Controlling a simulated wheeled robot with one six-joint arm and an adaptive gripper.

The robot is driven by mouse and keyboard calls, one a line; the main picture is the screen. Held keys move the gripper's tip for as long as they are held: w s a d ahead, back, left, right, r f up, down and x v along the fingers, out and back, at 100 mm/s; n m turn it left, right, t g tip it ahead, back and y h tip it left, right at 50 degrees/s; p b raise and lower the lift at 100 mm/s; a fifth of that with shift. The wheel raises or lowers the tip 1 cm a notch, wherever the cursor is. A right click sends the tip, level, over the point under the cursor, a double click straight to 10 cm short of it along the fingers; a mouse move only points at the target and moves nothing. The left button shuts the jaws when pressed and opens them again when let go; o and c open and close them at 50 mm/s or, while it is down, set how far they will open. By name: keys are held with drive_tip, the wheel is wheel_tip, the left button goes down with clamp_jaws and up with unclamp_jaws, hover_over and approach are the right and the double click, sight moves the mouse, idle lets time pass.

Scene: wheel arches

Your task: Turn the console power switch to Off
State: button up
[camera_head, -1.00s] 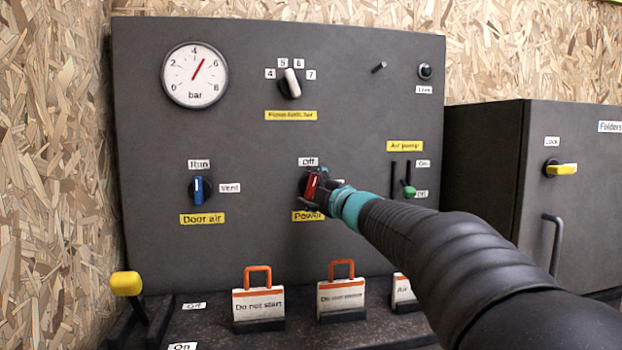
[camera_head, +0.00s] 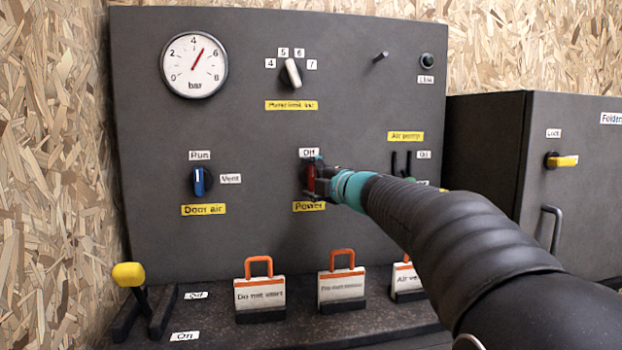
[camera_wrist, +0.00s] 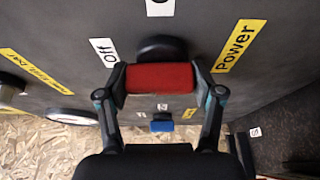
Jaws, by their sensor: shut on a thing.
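The red handle of the power switch (camera_head: 311,178) sits on the dark console panel above the yellow Power label (camera_head: 309,206) and below the white Off label (camera_head: 309,153). The handle looks about upright, in line with the Off label. My gripper (camera_head: 315,180) is shut on the handle at the panel. In the wrist view the red handle (camera_wrist: 161,78) lies between the two fingers of my gripper (camera_wrist: 162,80), with the Off label (camera_wrist: 104,52) to the left and the Power label (camera_wrist: 239,45) to the right. My gripper hides part of the switch in the head view.
A blue Door air switch (camera_head: 199,182) is to the left. A white-handled selector (camera_head: 291,72) is above. The air pump lever is partly behind my arm. Several tags, such as Do not start (camera_head: 260,294), stand on the ledge below. A cabinet (camera_head: 575,190) is at right.

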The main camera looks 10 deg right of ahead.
drive_tip(key=o, duration=1.1)
drive_tip(key=shift+o, duration=0.2)
drive_tip(key=v, duration=1.2)
drive_tip(key=shift+a, duration=0.1)
